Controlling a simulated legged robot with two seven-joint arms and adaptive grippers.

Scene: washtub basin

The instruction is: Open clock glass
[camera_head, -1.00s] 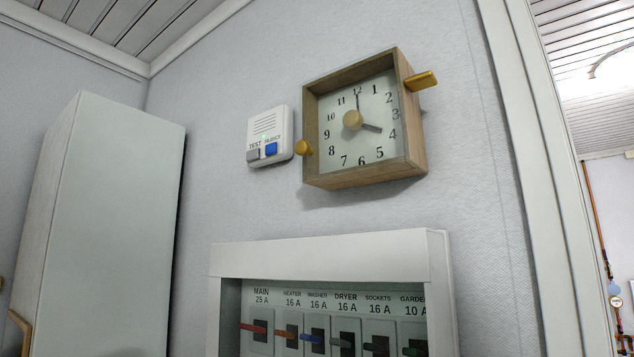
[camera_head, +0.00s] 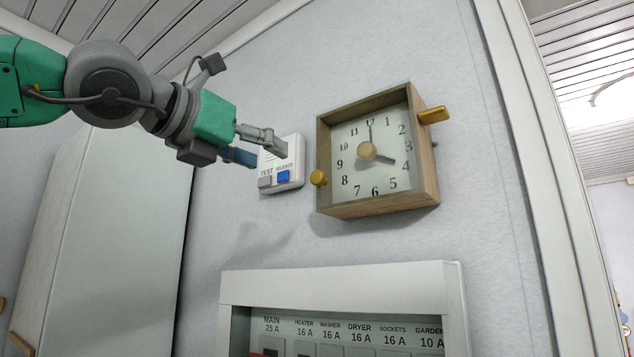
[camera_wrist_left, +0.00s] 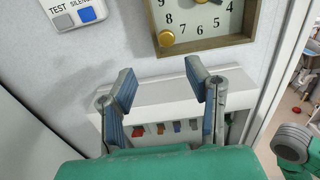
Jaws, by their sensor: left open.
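The square wooden clock (camera_head: 376,152) hangs on the wall, its face showing behind the front frame. A round brass knob (camera_head: 318,178) sits at the front's left edge, and a brass lever (camera_head: 433,115) sticks out from the right side. The front looks shut. My left gripper (camera_head: 262,152) is open and empty, in front of the alarm box and left of the clock, apart from the knob. In the left wrist view the gripper (camera_wrist_left: 159,88) shows spread fingers, with the clock (camera_wrist_left: 205,22) and its knob (camera_wrist_left: 166,38) above them. My right gripper is not clearly seen.
A white alarm box (camera_head: 284,174) with grey and blue buttons is on the wall left of the clock. A breaker panel (camera_head: 340,287) is below. A tall cabinet (camera_head: 120,235) stands left, and a door frame (camera_head: 545,180) is at right.

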